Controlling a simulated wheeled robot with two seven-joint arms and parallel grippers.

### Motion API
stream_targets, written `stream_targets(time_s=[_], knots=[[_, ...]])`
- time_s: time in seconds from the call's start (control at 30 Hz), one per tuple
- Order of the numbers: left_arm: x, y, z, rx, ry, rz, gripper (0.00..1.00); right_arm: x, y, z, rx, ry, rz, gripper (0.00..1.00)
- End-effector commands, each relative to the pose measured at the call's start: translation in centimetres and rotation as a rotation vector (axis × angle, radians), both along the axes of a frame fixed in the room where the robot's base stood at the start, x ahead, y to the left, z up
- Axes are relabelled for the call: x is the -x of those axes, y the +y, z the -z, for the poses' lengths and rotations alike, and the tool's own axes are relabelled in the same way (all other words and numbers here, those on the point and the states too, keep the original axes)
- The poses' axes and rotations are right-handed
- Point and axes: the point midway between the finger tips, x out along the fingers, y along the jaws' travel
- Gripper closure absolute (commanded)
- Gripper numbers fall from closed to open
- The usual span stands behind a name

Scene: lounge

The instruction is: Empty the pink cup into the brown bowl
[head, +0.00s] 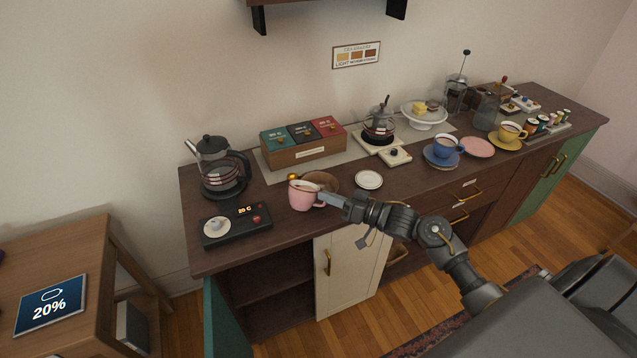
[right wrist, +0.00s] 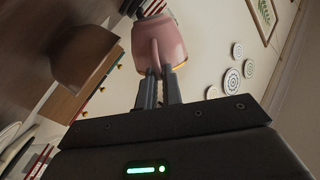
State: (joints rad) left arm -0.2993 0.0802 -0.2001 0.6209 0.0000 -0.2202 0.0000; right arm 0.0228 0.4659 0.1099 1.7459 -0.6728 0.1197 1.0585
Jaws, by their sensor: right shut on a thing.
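The pink cup (head: 301,195) is at the front left part of the dark counter, roughly upright in the head view. My right gripper (head: 324,199) comes from the right and is shut on its handle; the right wrist view shows the pink cup (right wrist: 158,42) beyond the two closed fingers (right wrist: 158,88). The brown bowl (head: 327,180) stands just behind and right of the cup, partly hidden by it; it also shows in the right wrist view (right wrist: 84,56). Whether the cup touches the counter and what it holds are unclear. My left gripper is out of view.
A glass coffee pot (head: 220,168) and a black scale (head: 237,227) stand left of the cup. A wooden box with coloured packets (head: 303,146) is behind. A small white saucer (head: 369,180) lies right of the bowl. A blue cup (head: 445,147) is farther right.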

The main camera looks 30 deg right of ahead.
Motion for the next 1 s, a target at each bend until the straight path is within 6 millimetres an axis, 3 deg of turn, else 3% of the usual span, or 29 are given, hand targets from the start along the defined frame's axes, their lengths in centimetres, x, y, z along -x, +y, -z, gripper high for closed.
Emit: stream_targets(time_s=[0.03, 0.3, 1.0], knots=[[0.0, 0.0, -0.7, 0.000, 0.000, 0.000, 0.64, -0.2, -0.3, -1.0, -0.018, 0.009, 0.002, 1.00], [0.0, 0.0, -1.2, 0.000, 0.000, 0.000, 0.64, -0.8, -1.0, -1.8, -0.089, 0.061, 0.000, 1.00], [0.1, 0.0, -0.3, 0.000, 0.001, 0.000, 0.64, -1.1, -1.5, -0.9, -0.182, 0.129, -0.001, 1.00]])
